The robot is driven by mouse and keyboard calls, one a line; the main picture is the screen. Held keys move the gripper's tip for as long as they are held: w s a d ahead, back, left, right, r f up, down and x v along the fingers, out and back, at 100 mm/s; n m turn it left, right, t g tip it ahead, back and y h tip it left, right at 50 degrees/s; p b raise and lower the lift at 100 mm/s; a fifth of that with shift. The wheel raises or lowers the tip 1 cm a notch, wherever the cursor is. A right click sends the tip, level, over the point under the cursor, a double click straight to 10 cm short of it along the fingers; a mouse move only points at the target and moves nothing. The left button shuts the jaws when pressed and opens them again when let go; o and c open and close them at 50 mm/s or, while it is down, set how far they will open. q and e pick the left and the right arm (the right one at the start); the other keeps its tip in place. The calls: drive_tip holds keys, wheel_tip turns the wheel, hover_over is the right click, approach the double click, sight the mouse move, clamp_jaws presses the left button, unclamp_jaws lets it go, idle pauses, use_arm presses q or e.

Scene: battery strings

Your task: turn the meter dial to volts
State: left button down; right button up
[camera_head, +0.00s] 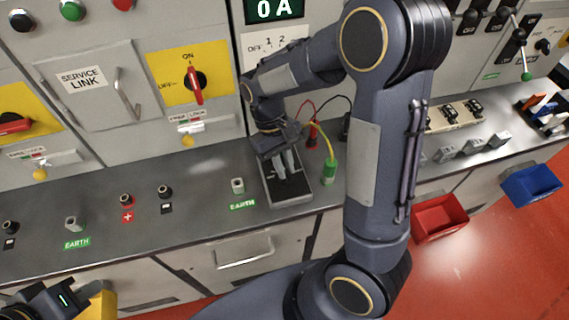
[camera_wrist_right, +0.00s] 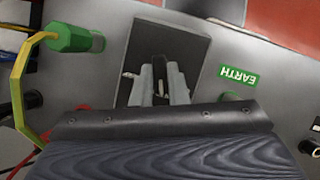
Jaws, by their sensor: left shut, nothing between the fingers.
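The meter is a dark flat box (camera_head: 291,200) on the grey bench, and it also shows in the right wrist view (camera_wrist_right: 190,45). My right gripper (camera_head: 285,164) points down over it. In the right wrist view its two pale fingers (camera_wrist_right: 163,82) stand apart, one on each side of a dark upright piece (camera_wrist_right: 158,65) that looks like the dial. I cannot tell whether they press on it. The dial's markings are hidden. My left gripper (camera_head: 62,300) is far off at the lower left corner, shut and empty, partly cut off by the picture's edge.
A green plug (camera_head: 329,172) with a yellow lead stands just right of the meter. A green EARTH label (camera_head: 242,205) and a metal post (camera_head: 238,186) are left of it. Switch panels with red handles (camera_head: 196,88) rise behind. A red bin (camera_head: 440,217) hangs at the front right.

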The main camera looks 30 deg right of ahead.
drive_tip(key=o, duration=0.4)
drive_tip(key=shift+o, duration=0.2)
drive_tip(key=v, duration=0.8)
